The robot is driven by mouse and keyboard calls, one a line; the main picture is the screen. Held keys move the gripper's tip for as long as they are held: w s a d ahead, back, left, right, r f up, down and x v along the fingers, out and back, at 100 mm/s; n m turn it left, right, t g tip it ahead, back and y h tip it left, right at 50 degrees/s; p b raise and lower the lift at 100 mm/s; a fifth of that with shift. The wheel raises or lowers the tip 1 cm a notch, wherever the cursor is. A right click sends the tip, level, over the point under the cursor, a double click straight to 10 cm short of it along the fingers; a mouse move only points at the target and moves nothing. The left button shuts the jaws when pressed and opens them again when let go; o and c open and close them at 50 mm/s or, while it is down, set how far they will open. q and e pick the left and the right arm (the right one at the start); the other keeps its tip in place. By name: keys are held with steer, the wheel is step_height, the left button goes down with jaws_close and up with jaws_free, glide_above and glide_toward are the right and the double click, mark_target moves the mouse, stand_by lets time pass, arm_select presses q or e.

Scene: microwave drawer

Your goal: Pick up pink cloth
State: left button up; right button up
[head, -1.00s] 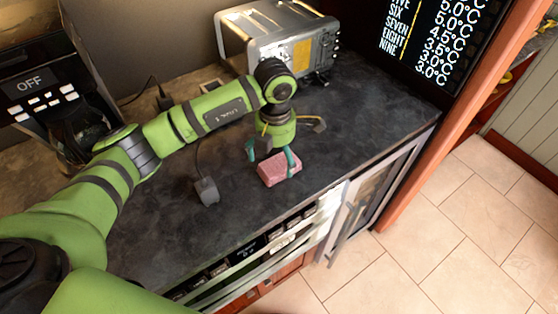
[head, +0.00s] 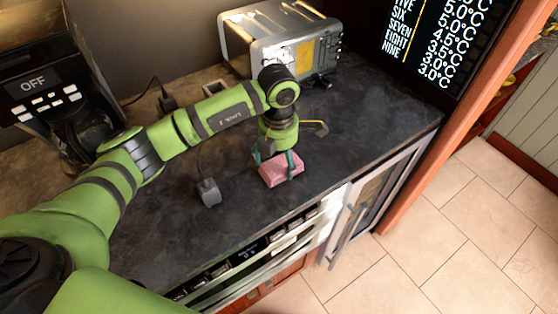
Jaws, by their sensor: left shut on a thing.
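The pink cloth (head: 283,172) is a small folded block on the dark countertop, near its front edge and in front of the toaster oven. My left gripper (head: 274,160) points down over it, with its teal fingers closed against the cloth's sides. I cannot tell whether the cloth is lifted off the counter. My right gripper is not in view.
A silver toaster oven (head: 280,40) stands behind the gripper. A coffee machine (head: 50,90) stands at the far left. A grey plug (head: 208,191) on a cord lies left of the cloth. The counter (head: 370,110) is clear on the right. Drawers and a cabinet door are below.

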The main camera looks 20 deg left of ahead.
mark_target(281, 161)
arm_select(q)
steer(key=shift+w+r, duration=0.1)
steer(key=shift+r, duration=0.35)
steer(key=r+b, duration=0.2)
steer(key=shift+d+r, duration=0.35)
steer(key=shift+r, duration=0.05)
steer(key=s+d+r+b, duration=0.1)
steer(key=s+d+r, duration=0.1)
steer(key=d, duration=0.3)
steer(key=s+d+r+b, duration=0.2)
steer(key=d+r, duration=0.2)
steer(key=d, duration=0.1)
steer(key=shift+s+r, duration=0.35)
steer(key=shift+r, duration=0.05)
